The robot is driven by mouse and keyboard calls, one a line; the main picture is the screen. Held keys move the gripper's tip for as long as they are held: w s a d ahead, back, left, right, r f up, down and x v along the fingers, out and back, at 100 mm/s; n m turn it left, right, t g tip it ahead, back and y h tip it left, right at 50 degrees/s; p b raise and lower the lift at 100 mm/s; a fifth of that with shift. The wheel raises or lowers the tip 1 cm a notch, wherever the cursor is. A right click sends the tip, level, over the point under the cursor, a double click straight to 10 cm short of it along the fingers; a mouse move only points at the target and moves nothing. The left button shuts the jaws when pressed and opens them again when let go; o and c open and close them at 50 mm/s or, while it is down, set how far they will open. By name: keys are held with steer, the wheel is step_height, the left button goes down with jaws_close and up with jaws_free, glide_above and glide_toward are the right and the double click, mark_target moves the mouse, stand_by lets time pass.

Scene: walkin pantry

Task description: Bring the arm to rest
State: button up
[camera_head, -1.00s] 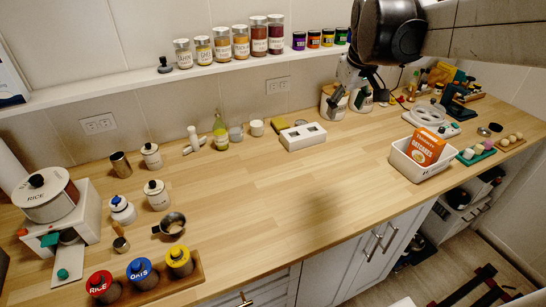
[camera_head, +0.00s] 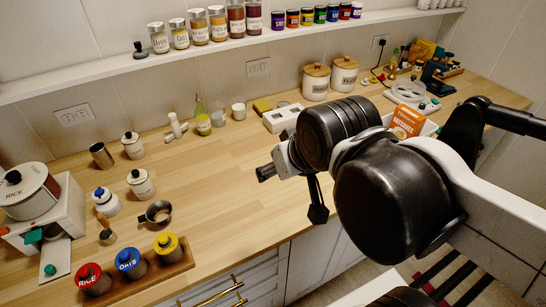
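My gripper (camera_head: 291,193) hangs in the air over the front middle of the wooden counter (camera_head: 225,180), at the end of my arm (camera_head: 385,190). Its two dark fingers are spread apart, and I see nothing between them. My arm's large dark joints fill the centre right of the head view and hide part of the counter and the white bin behind them.
An orange oatcakes box (camera_head: 407,121) stands behind my arm. Two lidded canisters (camera_head: 315,84) stand near the wall. A wooden rack (camera_head: 178,262) holds red, blue and yellow-lidded jars at front left. A metal cup (camera_head: 157,212) sits nearby.

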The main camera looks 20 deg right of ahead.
step_height(320, 180, down, 5)
steer(key=b, duration=0.5)
